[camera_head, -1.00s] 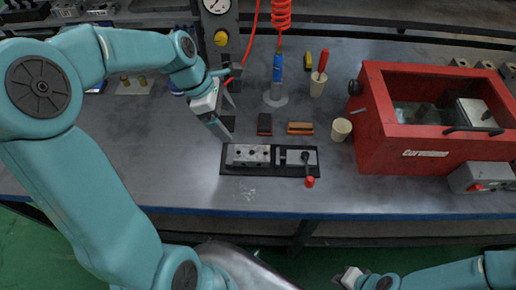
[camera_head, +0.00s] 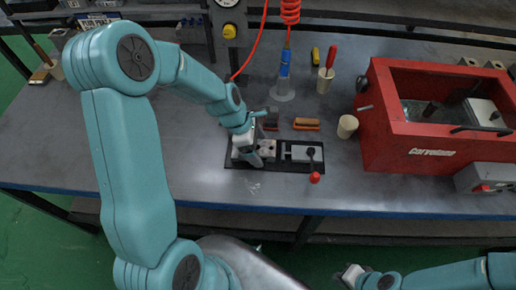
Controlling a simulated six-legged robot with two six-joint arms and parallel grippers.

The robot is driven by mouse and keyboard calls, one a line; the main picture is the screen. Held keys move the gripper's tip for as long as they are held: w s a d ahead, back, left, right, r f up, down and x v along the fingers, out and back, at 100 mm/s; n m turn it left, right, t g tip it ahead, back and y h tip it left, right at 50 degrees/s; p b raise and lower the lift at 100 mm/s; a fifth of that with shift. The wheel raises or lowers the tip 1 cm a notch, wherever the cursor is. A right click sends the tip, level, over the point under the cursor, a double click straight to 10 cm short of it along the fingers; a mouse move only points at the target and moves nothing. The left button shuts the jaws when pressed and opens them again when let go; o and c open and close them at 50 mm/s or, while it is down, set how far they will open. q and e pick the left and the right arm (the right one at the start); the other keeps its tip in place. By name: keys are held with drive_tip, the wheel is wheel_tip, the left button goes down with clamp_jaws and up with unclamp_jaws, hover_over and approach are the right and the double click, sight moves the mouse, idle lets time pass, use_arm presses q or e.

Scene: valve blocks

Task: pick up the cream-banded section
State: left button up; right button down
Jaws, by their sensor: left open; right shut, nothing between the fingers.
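A row of grey metal valve blocks (camera_head: 268,147) sits in a black fixture (camera_head: 229,164) near the table's front middle. I cannot make out a cream band on any of them. A grey clamp with a lever (camera_head: 300,153) and red knob (camera_head: 315,177) closes the fixture's right side. My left gripper (camera_head: 259,154) is open, pointing down over the left half of the block row and hiding part of it. I cannot tell whether its fingers touch a block. My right gripper (camera_head: 347,273) is shut and empty at the bottom, below the table edge.
A red Corvomass-like labelled box (camera_head: 427,151) stands right. Behind the fixture are a brown-topped brush (camera_head: 306,124), a cream cup (camera_head: 347,126), a blue air tool (camera_head: 285,65) on a red coiled hose, and a red-handled tool (camera_head: 330,58) in a holder.

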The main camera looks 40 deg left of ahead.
use_arm(q)
drive_tip(key=shift+f, duration=0.3)
drive_tip(key=c, duration=1.6)
